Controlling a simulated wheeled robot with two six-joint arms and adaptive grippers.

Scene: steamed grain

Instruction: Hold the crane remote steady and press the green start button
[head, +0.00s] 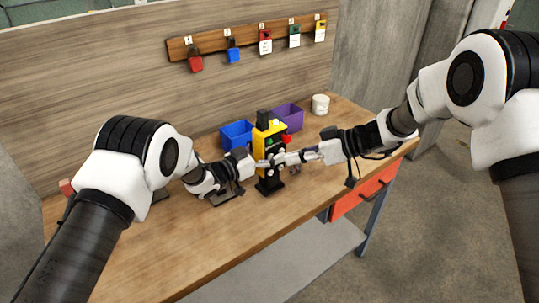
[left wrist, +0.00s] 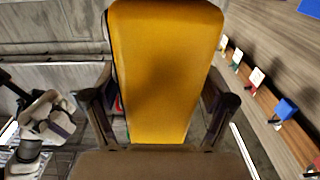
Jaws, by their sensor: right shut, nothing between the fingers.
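The crane remote (head: 262,141), yellow above and black below, stands upright on the workbench. A red button (head: 287,139) shows on its right side, with a small green spot beside it. My left gripper (head: 258,163) reaches it from the left. In the left wrist view the yellow body (left wrist: 163,70) fills the space between the two fingers (left wrist: 160,112), which close on its sides. My right gripper (head: 283,158) is shut and empty, its fingertips right at the remote's front, below the red button. Contact there cannot be told; the fingers hide part of the face.
A blue bin (head: 236,134) and a purple bin (head: 289,116) stand behind the remote, with a white cup (head: 320,104) farther right. Padlocks hang on a wooden rack (head: 180,48) on the back panel. The bench (head: 215,240) is clear in front.

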